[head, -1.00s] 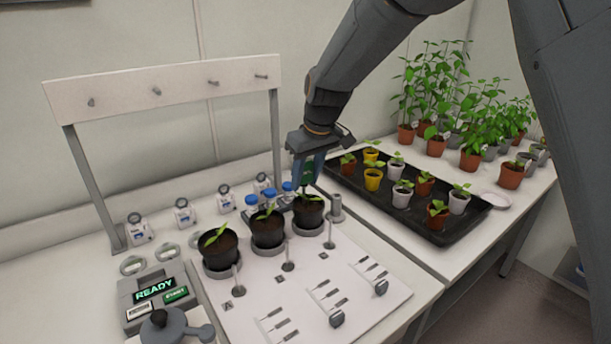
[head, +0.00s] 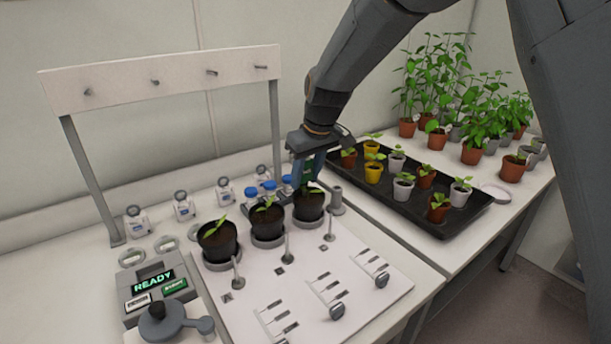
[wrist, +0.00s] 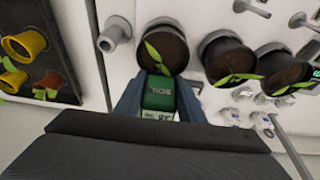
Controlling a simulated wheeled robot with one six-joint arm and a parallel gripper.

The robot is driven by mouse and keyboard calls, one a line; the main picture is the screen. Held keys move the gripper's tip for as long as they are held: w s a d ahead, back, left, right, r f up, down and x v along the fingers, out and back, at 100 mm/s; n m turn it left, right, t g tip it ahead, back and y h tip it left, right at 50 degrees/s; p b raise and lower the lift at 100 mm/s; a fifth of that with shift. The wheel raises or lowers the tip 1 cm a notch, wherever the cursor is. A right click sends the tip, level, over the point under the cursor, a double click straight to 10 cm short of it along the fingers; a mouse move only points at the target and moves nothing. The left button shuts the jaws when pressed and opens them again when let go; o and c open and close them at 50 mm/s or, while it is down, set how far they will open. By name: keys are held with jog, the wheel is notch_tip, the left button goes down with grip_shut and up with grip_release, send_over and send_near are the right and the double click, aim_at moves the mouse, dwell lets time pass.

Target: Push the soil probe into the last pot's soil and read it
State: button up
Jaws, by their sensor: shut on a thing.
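My gripper (head: 305,182) is shut on the green soil probe (wrist: 159,95), whose body shows between the fingers in the wrist view. It hangs over the right-hand black pot (head: 308,207) of a row of three. In the wrist view that pot (wrist: 151,13) holds dark soil and a green seedling, and the probe's head lies at its rim. The probe's lower end is hidden, so I cannot tell whether it is in the soil. The pale label on the probe is too small to read. The middle pot (head: 268,228) and left pot (head: 218,246) also hold seedlings.
A grey device (head: 137,299) at the left shows READY. Blue-capped bottles (head: 269,186) stand just behind the pots, and a peg rack (head: 165,72) rises behind. A black tray (head: 405,222) of small pots lies right of the gripper. The white board (head: 300,275) has slots and posts.

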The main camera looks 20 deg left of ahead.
jog(key=o, duration=1.3)
jog(key=shift+c, duration=0.2)
